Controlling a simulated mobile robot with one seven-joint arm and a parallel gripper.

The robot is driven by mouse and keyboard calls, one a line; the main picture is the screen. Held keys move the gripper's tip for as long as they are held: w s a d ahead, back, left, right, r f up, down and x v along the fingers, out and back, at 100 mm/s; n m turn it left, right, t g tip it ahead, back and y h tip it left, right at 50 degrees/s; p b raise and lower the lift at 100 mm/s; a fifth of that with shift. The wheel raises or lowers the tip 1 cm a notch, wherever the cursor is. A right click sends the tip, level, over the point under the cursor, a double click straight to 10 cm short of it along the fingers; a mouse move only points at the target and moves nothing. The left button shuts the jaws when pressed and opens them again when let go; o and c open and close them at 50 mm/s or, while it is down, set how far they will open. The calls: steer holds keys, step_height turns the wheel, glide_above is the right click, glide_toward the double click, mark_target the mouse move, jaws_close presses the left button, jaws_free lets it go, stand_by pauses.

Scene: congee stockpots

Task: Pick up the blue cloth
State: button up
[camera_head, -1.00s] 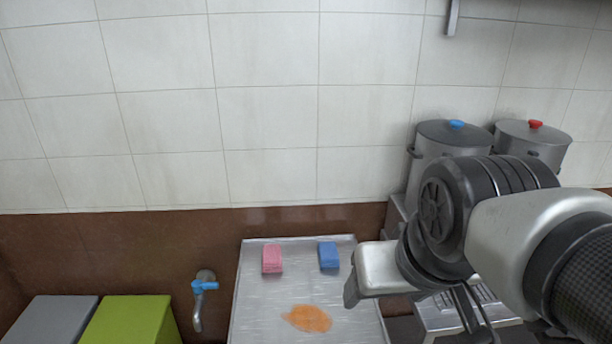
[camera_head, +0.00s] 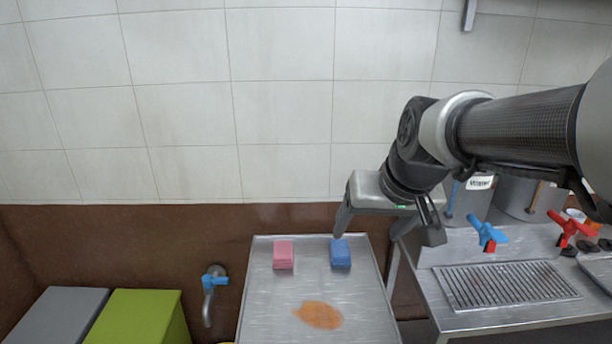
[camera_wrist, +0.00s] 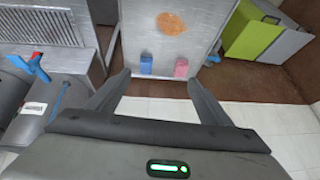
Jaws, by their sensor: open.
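The blue cloth (camera_head: 340,254) is a small folded block lying on the metal table (camera_head: 262,318), near its back edge. It also shows in the wrist view (camera_wrist: 146,64), ahead of my fingers and left of centre. My gripper (camera_head: 388,240) is open and empty, its fingers spread wide. In the head view it hangs above and to the right of the cloth, with one fingertip close to the cloth in the picture. In the wrist view both fingertips (camera_wrist: 160,80) stop short of the cloth. Nothing hides the cloth.
A pink cloth (camera_head: 283,254) lies left of the blue one. An orange spill (camera_head: 319,314) is on the table. A blue tap (camera_head: 212,285) and a green box (camera_head: 138,318) stand left. A counter with a drain grate (camera_head: 508,287) and pots (camera_head: 466,200) is right.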

steer(key=w+f+b, duration=0.2)
steer(key=w+f, duration=0.4)
steer(key=w, duration=0.4)
steer(key=h+b, duration=0.1)
steer(key=b, duration=0.2)
glide_toward(340, 248)
steer(key=shift+t, duration=0.4)
steer(key=x, duration=0.4)
steer(key=shift+s+f, duration=0.2)
steer(key=shift+f, duration=0.05)
steer(key=shift+p+x, duration=0.35)
steer(key=shift+x, duration=2.65)
steer(key=c, duration=1.2)
step_height(340, 248, up, 10)
